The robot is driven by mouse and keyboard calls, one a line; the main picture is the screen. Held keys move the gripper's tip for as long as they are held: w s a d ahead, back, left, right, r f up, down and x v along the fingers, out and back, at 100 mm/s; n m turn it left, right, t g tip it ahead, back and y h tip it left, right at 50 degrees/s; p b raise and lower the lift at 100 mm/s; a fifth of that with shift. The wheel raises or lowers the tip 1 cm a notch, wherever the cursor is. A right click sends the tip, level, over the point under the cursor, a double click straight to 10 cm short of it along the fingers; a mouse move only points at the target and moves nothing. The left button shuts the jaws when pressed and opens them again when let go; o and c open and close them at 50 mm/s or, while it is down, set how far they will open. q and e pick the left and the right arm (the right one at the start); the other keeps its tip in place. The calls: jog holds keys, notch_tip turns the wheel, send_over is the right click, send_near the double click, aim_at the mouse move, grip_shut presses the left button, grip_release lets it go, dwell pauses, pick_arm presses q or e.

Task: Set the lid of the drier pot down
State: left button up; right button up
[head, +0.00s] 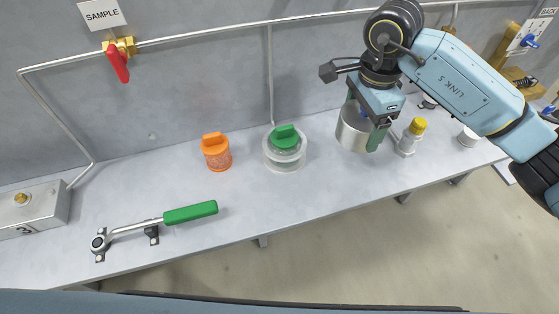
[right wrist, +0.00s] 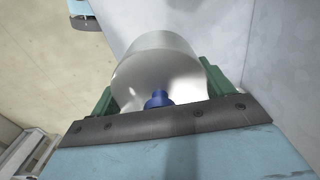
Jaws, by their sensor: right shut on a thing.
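My right gripper (head: 364,121) is shut on a steel cylinder (head: 352,134), with one green finger on either side of it. A blue knob (right wrist: 158,99) stands on the cylinder's near end face in the right wrist view. I cannot tell whether this is the drier pot's lid alone or a pot with its lid on. The cylinder is over the back part of the grey bench (head: 310,190); whether it touches the bench is unclear. My left gripper is not in view.
A white bottle with a yellow cap (head: 410,137) stands close right of the held cylinder. A clear jar with a green lid (head: 285,149) and an orange pot (head: 216,152) stand to the left. A green-handled ratchet (head: 190,212) lies further left. The bench front between jar and cylinder is clear.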

aim_at(347, 164)
jog(key=shift+f, duration=5)
jog(key=shift+f, duration=0.1)
jog(key=shift+f, duration=0.15)
jog(key=o, duration=1)
jog(key=shift+o, duration=0.2)
notch_tip(347, 164, up, 12)
jog(key=shift+r, duration=0.25)
